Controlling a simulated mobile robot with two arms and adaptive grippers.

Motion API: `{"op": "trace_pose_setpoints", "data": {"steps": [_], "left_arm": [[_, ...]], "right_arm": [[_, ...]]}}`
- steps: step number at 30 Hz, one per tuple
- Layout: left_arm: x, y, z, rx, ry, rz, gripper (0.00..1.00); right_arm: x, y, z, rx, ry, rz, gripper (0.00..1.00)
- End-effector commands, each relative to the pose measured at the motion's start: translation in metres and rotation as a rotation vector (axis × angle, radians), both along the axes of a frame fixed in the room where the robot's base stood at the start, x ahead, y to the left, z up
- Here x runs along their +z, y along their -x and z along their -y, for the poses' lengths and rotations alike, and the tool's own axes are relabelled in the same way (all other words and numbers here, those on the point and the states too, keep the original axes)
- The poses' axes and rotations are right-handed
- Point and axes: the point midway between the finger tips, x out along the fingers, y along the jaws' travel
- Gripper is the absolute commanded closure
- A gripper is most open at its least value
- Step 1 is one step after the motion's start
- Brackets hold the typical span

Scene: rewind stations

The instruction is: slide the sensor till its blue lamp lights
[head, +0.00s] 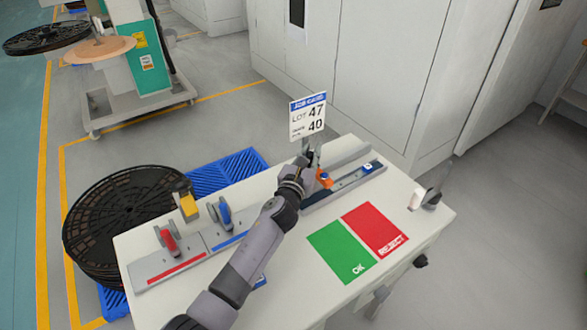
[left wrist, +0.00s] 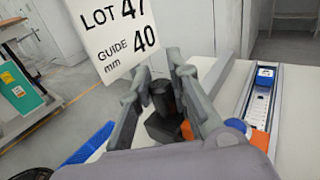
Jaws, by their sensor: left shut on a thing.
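My left gripper (head: 311,156) reaches over the table to the rail at its far side. In the left wrist view its two fingers (left wrist: 165,95) are closed on a dark upright knob (left wrist: 162,97). Orange parts (left wrist: 187,130) show beside the knob's base; an orange piece (head: 324,179) also shows in the head view. The rail (head: 345,185) carries a blue block with a white top (head: 367,167), to the right of my gripper; it also shows in the left wrist view (left wrist: 265,76). I cannot tell which part is the sensor, or whether a blue lamp is lit. My right gripper is not in view.
A card (head: 308,117) reading LOT 47, 40 stands behind the gripper. Red (head: 168,241), blue (head: 224,214) and yellow (head: 187,205) handled parts stand at the left. Green (head: 340,250) and red (head: 375,229) pads lie in front. Black reels (head: 130,215) stand left of the table.

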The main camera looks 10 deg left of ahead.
Motion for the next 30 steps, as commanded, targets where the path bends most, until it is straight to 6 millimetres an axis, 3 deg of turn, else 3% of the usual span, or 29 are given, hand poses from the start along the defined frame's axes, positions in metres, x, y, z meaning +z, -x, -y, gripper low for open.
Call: {"op": "trace_pose_setpoints", "data": {"steps": [1, 6, 18, 19, 28, 30], "left_arm": [[-0.006, -0.011, 0.011, -0.003, -0.003, 0.006, 1.00], [-0.004, -0.031, 0.031, -0.001, -0.004, 0.002, 1.00], [-0.001, -0.037, 0.037, 0.001, -0.004, 0.000, 1.00], [-0.001, -0.037, 0.037, 0.001, -0.004, 0.000, 0.82], [0.000, -0.037, 0.037, 0.001, -0.003, 0.000, 0.62], [0.000, -0.037, 0.037, 0.000, -0.002, 0.000, 0.61]], "right_arm": [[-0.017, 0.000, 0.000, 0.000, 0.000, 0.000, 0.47], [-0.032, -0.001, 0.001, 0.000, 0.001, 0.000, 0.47], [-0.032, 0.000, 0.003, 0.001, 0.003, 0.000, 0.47], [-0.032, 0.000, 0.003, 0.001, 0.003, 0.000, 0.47], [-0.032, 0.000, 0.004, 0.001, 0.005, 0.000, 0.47], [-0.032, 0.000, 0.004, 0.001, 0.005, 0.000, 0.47]]}}
